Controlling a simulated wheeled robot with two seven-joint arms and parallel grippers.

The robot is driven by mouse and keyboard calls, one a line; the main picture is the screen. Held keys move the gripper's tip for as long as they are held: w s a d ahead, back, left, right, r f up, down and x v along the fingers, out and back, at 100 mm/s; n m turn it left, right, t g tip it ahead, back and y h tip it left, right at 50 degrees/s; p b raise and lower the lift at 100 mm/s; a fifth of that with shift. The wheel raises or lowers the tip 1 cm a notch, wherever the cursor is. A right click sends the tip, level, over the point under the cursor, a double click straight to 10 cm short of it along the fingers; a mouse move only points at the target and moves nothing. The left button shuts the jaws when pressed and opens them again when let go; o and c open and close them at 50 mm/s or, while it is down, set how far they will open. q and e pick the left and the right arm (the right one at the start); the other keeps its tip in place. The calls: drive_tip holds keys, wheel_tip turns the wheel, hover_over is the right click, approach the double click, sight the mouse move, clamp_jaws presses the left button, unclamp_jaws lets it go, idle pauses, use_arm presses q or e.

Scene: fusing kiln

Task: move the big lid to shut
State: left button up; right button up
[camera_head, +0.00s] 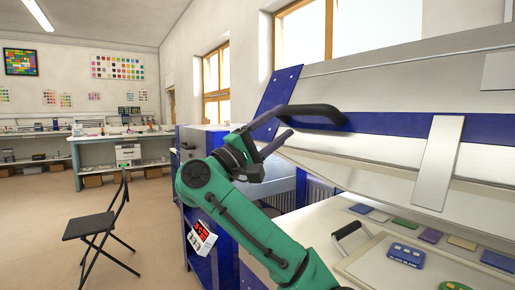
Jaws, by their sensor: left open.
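The big lid (390,155) of the kiln is a pale panel with a blue band. It stands tilted open at the right, above the kiln bed. Its black bar handle (318,116) sticks out at the lid's left part. My left gripper (284,124), on a green arm, is at the left end of this handle with its dark fingers apart. The fingertips overlap the handle in the picture; I cannot tell whether they touch it. My right gripper is not in view.
Under the lid, the pale kiln bed (312,222) carries several coloured glass pieces and a board with a small handle (350,236). A black folding chair (97,228) stands on open floor at left.

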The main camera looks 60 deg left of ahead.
use_arm(q)
drive_tip(key=b+v, duration=0.1)
drive_tip(key=v, duration=0.7)
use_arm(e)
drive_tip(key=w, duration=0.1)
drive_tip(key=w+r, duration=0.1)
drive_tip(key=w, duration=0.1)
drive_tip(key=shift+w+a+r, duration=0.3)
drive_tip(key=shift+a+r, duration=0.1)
